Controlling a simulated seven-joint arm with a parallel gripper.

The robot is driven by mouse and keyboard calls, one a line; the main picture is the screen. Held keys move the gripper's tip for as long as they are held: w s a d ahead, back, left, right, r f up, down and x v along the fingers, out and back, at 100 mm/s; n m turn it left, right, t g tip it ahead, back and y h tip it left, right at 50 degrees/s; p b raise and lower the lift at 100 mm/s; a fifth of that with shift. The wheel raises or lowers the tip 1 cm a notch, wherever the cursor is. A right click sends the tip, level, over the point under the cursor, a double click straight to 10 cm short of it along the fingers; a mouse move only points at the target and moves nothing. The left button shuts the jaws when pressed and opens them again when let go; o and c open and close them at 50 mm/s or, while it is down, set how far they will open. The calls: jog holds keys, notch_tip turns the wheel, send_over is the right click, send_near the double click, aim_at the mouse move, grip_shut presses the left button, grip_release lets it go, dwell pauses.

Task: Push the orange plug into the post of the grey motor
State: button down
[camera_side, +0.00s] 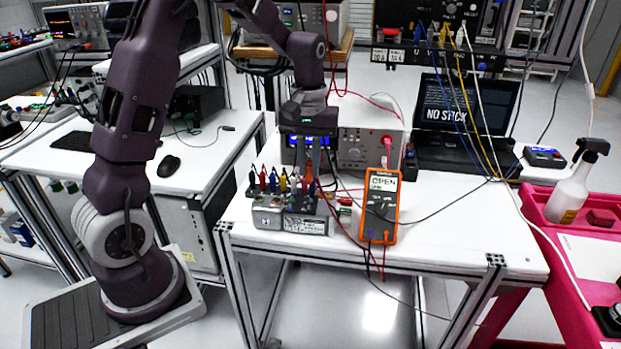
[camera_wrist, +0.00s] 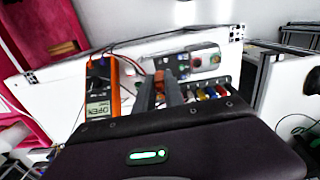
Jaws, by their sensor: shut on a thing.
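In the wrist view my gripper's two dark fingers (camera_wrist: 161,82) are shut on the orange plug (camera_wrist: 158,76), close to the grey housings. The grey motor (camera_side: 305,225) appears to be the box with a pale label plate, at the front of the bench, below my fingers. A silver box with a red top part (camera_wrist: 204,58) is beside it. The post is hidden or too small to make out, and I cannot tell whether the plug touches it.
Several coloured plugs (camera_side: 271,180) stand in a row next to the fingers; they also show in the wrist view (camera_wrist: 206,93). An orange multimeter (camera_side: 380,205) reading "OPEN" leans at the right, with leads trailing around it. The bench's right side (camera_side: 460,245) is mostly clear.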

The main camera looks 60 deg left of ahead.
aim_at(309, 180)
jog(key=shift+f, duration=3.55)
jog(key=shift+f, duration=0.15)
jog(key=c, duration=1.3)
grip_release()
jog(key=shift+c, duration=0.2)
jog(key=shift+r, duration=3.55)
